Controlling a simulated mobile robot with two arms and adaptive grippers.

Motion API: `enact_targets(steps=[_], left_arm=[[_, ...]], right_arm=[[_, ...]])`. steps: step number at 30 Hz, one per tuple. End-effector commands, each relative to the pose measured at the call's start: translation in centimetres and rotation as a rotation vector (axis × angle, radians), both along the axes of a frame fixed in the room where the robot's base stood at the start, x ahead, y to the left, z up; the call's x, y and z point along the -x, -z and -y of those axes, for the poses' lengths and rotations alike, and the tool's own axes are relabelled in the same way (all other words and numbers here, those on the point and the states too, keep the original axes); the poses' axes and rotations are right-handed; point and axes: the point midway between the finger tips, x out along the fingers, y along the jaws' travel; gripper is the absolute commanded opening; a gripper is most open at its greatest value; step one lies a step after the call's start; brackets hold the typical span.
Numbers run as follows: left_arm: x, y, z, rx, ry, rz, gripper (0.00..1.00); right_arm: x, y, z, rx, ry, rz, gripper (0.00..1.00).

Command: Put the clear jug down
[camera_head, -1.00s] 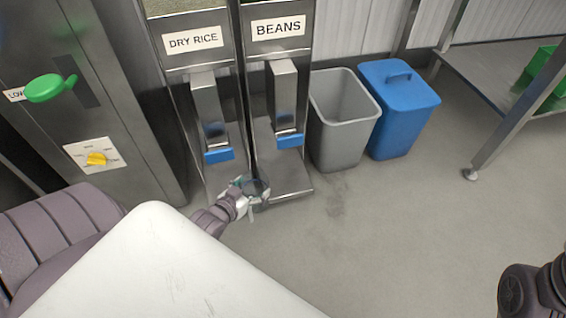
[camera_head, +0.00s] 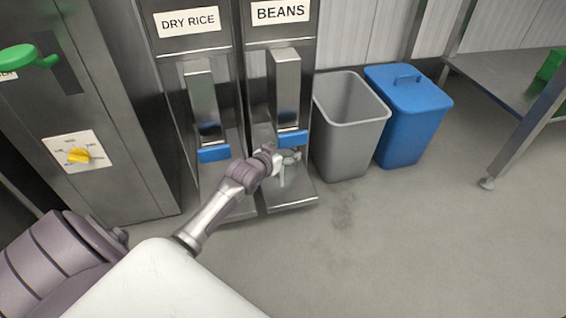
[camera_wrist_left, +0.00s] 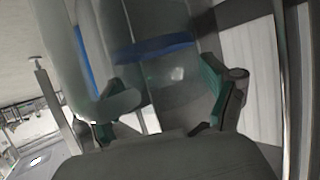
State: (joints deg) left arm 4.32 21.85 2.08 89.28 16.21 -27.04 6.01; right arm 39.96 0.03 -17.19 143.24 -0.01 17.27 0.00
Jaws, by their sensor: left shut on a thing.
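My left gripper (camera_head: 282,163) is in front of the beans dispenser (camera_head: 280,85), just below its blue lever (camera_head: 292,138). It is shut on the clear jug (camera_head: 293,155), which is small and partly hidden by the gripper in the head view. In the left wrist view the clear jug (camera_wrist_left: 170,85) sits between the green-padded fingers of the gripper (camera_wrist_left: 160,92), and a blue bar shows through it. The jug's base and any contact with the tray below cannot be made out. My right gripper is not in view.
The dry rice dispenser (camera_head: 203,95) stands left of the beans one. The beans dispenser's steel tray (camera_head: 292,195) is below my left gripper. A grey bin (camera_head: 348,140) and a blue lidded bin (camera_head: 405,120) stand to the right. The floor in front is clear.

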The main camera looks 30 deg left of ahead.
Motion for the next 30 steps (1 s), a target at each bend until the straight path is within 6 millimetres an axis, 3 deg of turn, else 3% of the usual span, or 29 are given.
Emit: enact_targets(steps=[1, 6, 17, 18, 21, 30], left_arm=[[0.0, 1.3, 0.0, 0.000, 0.000, 0.000, 0.28], [0.1, 3.0, 0.0, 0.000, 0.001, 0.001, 0.28], [0.1, 3.0, 0.0, 0.000, 0.001, 0.000, 0.28], [0.1, 3.1, 0.0, 0.000, 0.001, 0.000, 0.87], [0.1, 3.1, 0.0, 0.000, 0.001, 0.000, 1.00], [0.1, 3.0, 0.0, 0.000, 0.001, 0.000, 1.00]], right_arm=[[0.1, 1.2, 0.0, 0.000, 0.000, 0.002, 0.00], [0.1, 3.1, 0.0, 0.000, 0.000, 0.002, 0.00], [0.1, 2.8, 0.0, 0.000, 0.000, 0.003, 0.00], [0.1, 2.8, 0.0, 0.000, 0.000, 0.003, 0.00], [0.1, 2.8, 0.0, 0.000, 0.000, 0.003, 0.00], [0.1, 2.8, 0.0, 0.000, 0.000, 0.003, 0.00]])
